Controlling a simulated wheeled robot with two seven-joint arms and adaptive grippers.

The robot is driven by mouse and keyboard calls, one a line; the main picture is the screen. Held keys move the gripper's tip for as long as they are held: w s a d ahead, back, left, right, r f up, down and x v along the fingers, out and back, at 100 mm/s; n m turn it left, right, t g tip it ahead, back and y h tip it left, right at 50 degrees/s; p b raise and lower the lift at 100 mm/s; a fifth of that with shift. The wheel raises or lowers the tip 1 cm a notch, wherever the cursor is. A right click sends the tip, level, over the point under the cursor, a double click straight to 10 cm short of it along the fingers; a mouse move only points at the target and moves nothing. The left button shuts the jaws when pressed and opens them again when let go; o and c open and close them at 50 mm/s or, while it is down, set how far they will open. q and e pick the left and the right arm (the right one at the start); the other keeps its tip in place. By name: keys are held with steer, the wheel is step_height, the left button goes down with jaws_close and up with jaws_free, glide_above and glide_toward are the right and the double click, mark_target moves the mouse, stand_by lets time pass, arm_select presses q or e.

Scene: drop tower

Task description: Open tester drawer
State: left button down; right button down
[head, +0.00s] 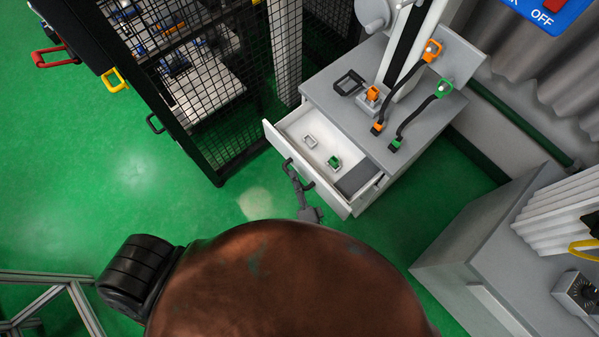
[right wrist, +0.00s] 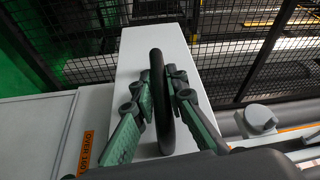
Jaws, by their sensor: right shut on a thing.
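The tester drawer (head: 272,131) is pulled out of the grey tester cabinet (head: 415,137). Inside lie a pale ring-like part (head: 310,141), a green part (head: 334,162) and a dark grey block or compartment (head: 357,178). My right gripper (head: 296,178) is at the drawer front. In the right wrist view its two green-padded fingers (right wrist: 158,100) are shut around the black drawer handle (right wrist: 164,125), with the pale drawer front (right wrist: 135,62) behind. My left gripper is not in view.
A black mesh cage (head: 215,100) stands close left of the drawer. Another grey bench (head: 480,240) is at right. Green floor is free at left.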

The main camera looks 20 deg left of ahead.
steer(key=shift+s+f, duration=0.1)
steer(key=shift+s, duration=0.05)
steer(key=c, duration=1.9)
jaws_free()
steer(key=shift+c, duration=0.2)
steer(key=shift+s+d, duration=0.15)
steer(key=v, duration=0.7)
